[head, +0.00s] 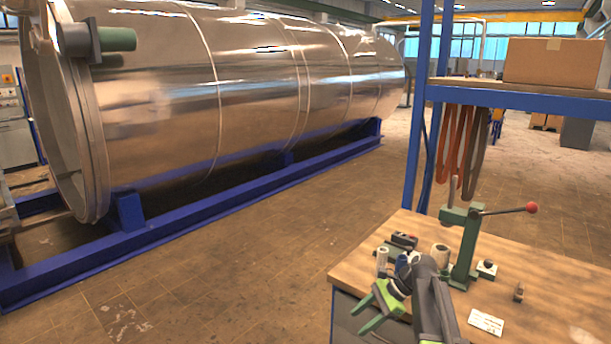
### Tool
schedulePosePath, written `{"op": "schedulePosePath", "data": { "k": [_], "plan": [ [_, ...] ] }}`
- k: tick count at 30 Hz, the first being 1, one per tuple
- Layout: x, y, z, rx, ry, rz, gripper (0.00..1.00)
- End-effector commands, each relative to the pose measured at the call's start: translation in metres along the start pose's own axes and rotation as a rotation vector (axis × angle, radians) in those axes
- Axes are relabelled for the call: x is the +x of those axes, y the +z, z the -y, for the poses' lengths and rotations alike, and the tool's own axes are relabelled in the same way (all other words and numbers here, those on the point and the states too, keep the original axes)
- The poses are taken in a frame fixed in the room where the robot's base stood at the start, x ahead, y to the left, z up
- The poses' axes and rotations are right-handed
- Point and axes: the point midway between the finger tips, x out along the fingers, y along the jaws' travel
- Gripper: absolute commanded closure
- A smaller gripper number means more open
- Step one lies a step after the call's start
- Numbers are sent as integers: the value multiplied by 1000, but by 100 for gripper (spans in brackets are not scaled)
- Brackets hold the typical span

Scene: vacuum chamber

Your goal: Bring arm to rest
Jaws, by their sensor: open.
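My gripper (366,309) has green fingers spread apart, with nothing between them. It points down and to the left, at the left edge of the wooden workbench (560,260). My dark arm rises from the bottom of the view, bent above the bench top, and hides part of it. I cannot tell whether the gripper touches the bench.
Several small items, among them a tape roll (440,252), stand close behind the gripper. A green press (467,245) with a red-knobbed lever stands on the bench. A blue shelf post (418,120) rises behind. A large metal chamber (250,80) lies left; the floor between is clear.

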Motion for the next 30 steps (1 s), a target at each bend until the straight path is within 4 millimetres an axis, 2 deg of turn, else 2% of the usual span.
{"op": "schedulePosePath", "data": {
  "k": [1, 3, 6, 8, 9, 12, 15, 19, 30],
  "plan": [
    [26, 26, -19, -101, 52, -49, 48],
    [54, 48, -42, -265, 125, -129, 48],
    [79, 62, -78, -518, 235, -249, 48],
    [82, 59, -98, -667, 301, -319, 48],
    [79, 52, -112, -762, 347, -366, 48],
    [62, 28, -132, -959, 453, -455, 48],
    [51, 13, -135, -1121, 543, -495, 48],
    [47, 7, -131, -1252, 590, -485, 48],
    [46, 6, -131, -1279, 596, -475, 48]
  ]
}}
